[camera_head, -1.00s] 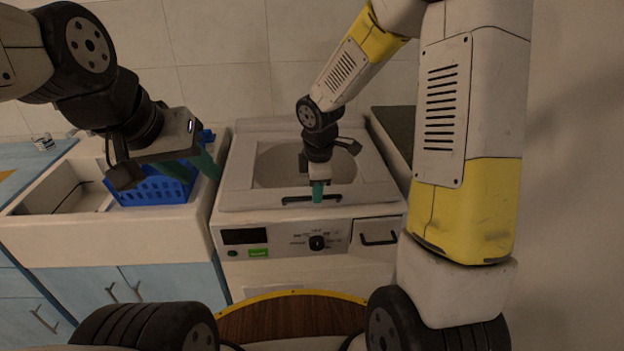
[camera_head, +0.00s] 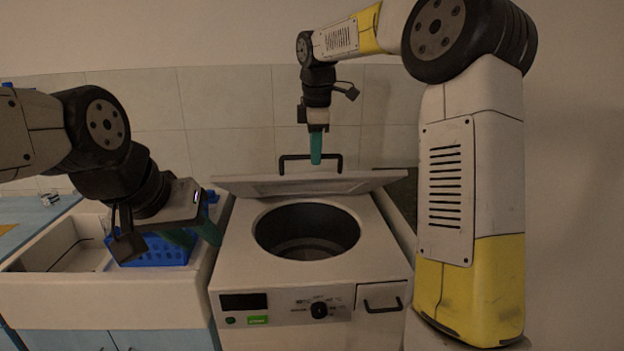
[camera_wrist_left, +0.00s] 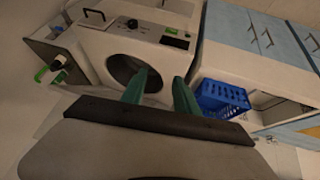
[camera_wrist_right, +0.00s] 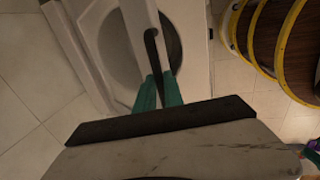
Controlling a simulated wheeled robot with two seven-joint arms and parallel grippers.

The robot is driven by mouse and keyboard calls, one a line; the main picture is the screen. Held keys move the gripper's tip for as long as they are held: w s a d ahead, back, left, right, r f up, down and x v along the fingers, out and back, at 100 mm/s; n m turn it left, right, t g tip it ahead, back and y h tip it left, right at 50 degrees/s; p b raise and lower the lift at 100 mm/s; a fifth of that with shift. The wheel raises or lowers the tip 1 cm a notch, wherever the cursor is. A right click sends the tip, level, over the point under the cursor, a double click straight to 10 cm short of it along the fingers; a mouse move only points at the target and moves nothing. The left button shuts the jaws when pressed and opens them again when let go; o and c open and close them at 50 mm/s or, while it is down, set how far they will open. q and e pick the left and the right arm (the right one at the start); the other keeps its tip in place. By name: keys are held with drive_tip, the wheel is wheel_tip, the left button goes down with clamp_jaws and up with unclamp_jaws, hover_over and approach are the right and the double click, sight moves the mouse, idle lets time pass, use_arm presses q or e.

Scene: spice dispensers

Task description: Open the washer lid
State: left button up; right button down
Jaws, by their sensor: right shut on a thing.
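The white washer (camera_head: 235,265) stands in the middle of the head view. Its lid (camera_head: 245,186) is raised and tilted up at the back, showing the round dark drum opening (camera_head: 307,235). The black lid handle (camera_head: 283,165) stands on the lid's upper side. My right gripper (camera_head: 316,160) is shut on this handle. The handle also shows between its green fingers in the right wrist view (camera_wrist_right: 151,45). My left gripper (camera_head: 208,232) is to the left of the washer, near the basket. Its fingers are apart and empty in the left wrist view (camera_wrist_left: 160,80).
A blue basket (camera_head: 155,252) sits in the white sink (camera_head: 60,285) left of the washer. A tiled wall (camera_head: 225,105) stands behind the washer. A wooden surface with yellow edges (camera_wrist_right: 300,45) shows in the right wrist view.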

drive_tip(key=shift+w+d+r, duration=0.15)
drive_tip(key=shift+w+r, duration=1.1)
drive_tip(key=shift+w, duration=0.25)
use_arm(q)
drive_tip(key=shift+c, duration=0.3)
